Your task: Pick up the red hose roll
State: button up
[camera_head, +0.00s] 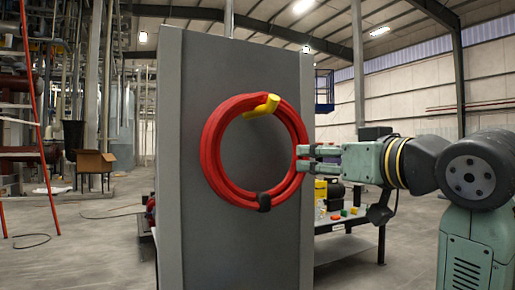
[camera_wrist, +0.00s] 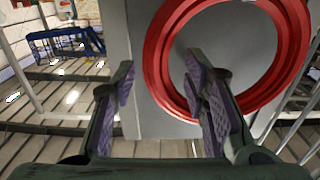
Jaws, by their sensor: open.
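The red hose roll (camera_head: 213,150) hangs as an upright ring on the front face of a grey panel (camera_head: 180,70). A yellow piece (camera_head: 265,105) is at its top and a black piece (camera_head: 264,202) at its bottom. My gripper (camera_head: 305,159) is open at the ring's right side, its fingertips level with the ring's middle. In the wrist view, the red hose roll (camera_wrist: 158,60) fills the upper right, and my gripper (camera_wrist: 158,85) shows its fingers spread apart. One finger overlaps the ring's opening, the other lies outside the ring. I cannot tell whether they touch the hose.
A table (camera_head: 345,248) with small coloured items and a yellow-and-black object (camera_head: 328,192) stands right of the panel.

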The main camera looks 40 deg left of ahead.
jog(key=p+x, duration=0.2)
jog(key=x, duration=0.5)
jog(key=shift+w+a, duration=0.1)
jog(key=shift+w, duration=0.15)
grip_shut()
jog(key=shift+r, duration=0.1)
dwell(0.5)
